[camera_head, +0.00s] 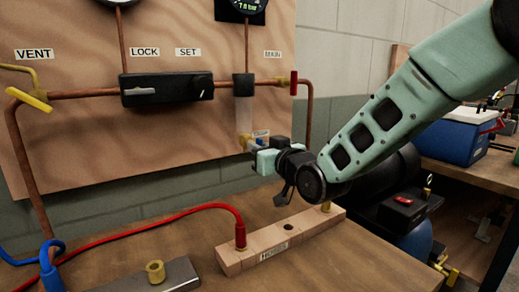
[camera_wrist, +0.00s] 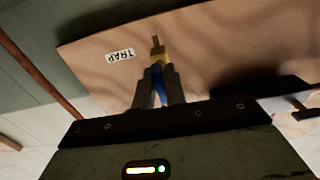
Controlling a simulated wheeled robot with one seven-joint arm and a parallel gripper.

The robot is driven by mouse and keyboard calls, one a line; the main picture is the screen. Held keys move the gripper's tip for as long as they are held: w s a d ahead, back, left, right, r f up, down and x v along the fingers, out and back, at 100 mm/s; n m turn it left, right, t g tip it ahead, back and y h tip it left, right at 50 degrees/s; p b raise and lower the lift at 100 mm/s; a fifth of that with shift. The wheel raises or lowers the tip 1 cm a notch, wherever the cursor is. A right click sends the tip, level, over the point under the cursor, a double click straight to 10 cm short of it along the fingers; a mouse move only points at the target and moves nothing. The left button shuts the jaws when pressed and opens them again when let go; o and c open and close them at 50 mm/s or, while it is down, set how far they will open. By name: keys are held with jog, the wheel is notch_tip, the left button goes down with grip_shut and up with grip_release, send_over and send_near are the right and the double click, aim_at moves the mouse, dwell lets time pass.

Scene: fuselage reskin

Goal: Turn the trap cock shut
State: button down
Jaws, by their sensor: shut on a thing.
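The trap cock shows in the wrist view as a small brass body (camera_wrist: 160,52) with a blue handle (camera_wrist: 160,88), below the clear trap tube on the wooden panel. In the head view its brass part (camera_head: 244,141) shows just above and left of my gripper (camera_head: 256,156). My gripper reaches in from the right. In the wrist view its two grey fingers (camera_wrist: 159,80) are closed on the blue handle, one on each side, and hide part of it. The TRAP label (camera_wrist: 119,55) is left of the cock in the wrist view.
Copper piping, a yellow VENT handle (camera_head: 29,99), a black LOCK/SET block (camera_head: 167,89) and a red MAIN handle (camera_head: 294,83) are on the panel above. A wooden block (camera_head: 283,239) with a red hose end stands on the bench below my gripper. A blue cooler (camera_head: 460,135) is at right.

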jog(key=c, duration=1.5)
grip_release()
jog(key=b+v, duration=0.1)
jog(key=v, duration=1.6)
jog(key=shift+s+d+b, duration=0.2)
jog(key=shift+b, duration=0.1)
jog(key=shift+s, duration=0.1)
